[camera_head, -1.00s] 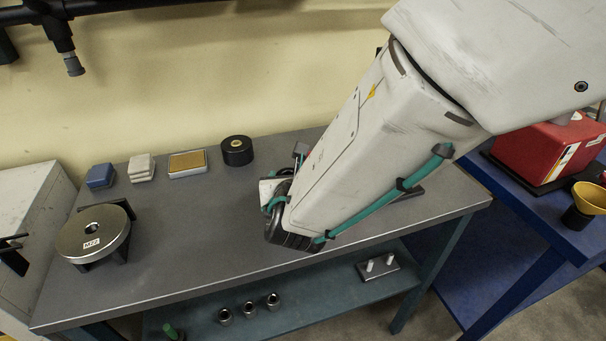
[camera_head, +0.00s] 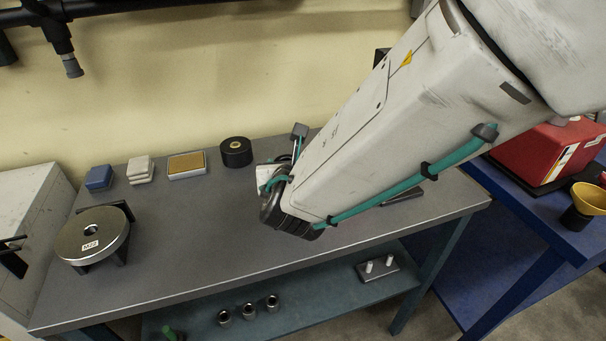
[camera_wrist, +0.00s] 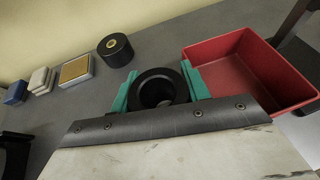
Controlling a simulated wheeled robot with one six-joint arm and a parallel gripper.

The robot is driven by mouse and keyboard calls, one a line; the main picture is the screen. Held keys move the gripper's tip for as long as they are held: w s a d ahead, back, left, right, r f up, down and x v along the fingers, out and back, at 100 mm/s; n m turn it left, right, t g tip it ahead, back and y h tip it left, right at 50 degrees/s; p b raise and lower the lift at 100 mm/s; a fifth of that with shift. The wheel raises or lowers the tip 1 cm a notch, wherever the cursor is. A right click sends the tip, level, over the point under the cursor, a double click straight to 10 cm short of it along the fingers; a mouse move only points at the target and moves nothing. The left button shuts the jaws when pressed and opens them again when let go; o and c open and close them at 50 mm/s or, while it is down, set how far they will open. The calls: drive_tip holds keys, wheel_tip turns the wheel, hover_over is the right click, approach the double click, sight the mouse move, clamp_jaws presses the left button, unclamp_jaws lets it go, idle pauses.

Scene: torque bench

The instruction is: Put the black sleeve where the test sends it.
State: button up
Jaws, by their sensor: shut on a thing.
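The black sleeve (camera_wrist: 160,73) is a short hollow ring, seen in the wrist view between the teal fingers of my gripper (camera_wrist: 159,70). The gripper is shut on it, and its open bore faces the camera. In the head view my arm hides the sleeve, and only part of my gripper (camera_head: 275,180) shows above the grey bench. A steel disc (camera_head: 75,241) with a hole and a label, seemingly "M22", rests on a dark stand at the bench's left. A red open tray (camera_wrist: 247,70) is right of my gripper in the wrist view and looks empty where visible.
A black cylinder with a brass centre (camera_head: 236,152), a tan-topped block (camera_head: 187,165), white pads (camera_head: 141,170) and blue pads (camera_head: 99,178) line the back. Several metal sockets (camera_head: 249,309) are on the lower shelf. A blue table (camera_head: 545,215) stands right. The bench's middle left is clear.

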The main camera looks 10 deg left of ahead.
sight(286, 155)
drive_tip(key=shift+r, duration=2)
